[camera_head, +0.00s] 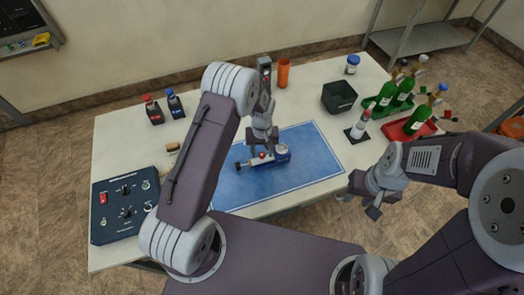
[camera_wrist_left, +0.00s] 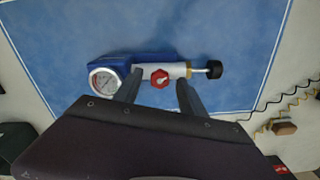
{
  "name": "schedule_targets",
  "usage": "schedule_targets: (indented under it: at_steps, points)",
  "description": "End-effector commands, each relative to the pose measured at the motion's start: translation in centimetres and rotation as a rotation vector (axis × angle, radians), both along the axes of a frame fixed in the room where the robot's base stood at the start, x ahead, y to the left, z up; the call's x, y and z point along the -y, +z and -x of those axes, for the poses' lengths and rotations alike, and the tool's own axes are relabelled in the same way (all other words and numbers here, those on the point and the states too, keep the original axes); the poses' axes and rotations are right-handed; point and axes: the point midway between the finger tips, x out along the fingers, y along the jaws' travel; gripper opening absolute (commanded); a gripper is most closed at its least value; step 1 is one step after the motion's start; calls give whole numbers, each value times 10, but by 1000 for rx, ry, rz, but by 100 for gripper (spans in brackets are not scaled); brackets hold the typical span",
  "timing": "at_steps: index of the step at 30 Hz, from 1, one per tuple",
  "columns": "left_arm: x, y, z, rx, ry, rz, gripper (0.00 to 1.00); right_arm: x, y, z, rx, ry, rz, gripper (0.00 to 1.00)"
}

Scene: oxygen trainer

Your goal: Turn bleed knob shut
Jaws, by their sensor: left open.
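A blue hand pump (camera_head: 282,154) with a round gauge lies on the blue mat (camera_head: 318,165). In the left wrist view the pump body (camera_wrist_left: 146,59) shows with its white-faced gauge (camera_wrist_left: 104,80), a red knob (camera_wrist_left: 160,79), a brass collar and a black end knob (camera_wrist_left: 215,69). My left gripper (camera_wrist_left: 160,88) is open, with one finger on each side of the red knob. In the head view my left gripper (camera_head: 263,146) is over the pump. Whether the fingers touch the knob cannot be told. My right gripper (camera_head: 358,204) is open and empty off the table's front edge.
A dark switch panel (camera_head: 125,207) lies at the table's left. Green cylinders (camera_head: 386,95) and a red tray (camera_head: 396,131) are at the right.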

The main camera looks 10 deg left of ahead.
Motion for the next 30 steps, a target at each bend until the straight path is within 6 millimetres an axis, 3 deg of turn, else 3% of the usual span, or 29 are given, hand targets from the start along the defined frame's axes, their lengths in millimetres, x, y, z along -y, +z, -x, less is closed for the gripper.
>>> schedule_targets:
  at_steps: [9,15,30]
  points:
    - [0,-7,0,1,0,0,48,0,1,0,0,0,0,36]
    - [0,-6,0,1,0,0,0,0,1,0,0,0,0,36]
    - [0,-6,-1,2,-59,0,0,0,0,0,0,0,0,36]
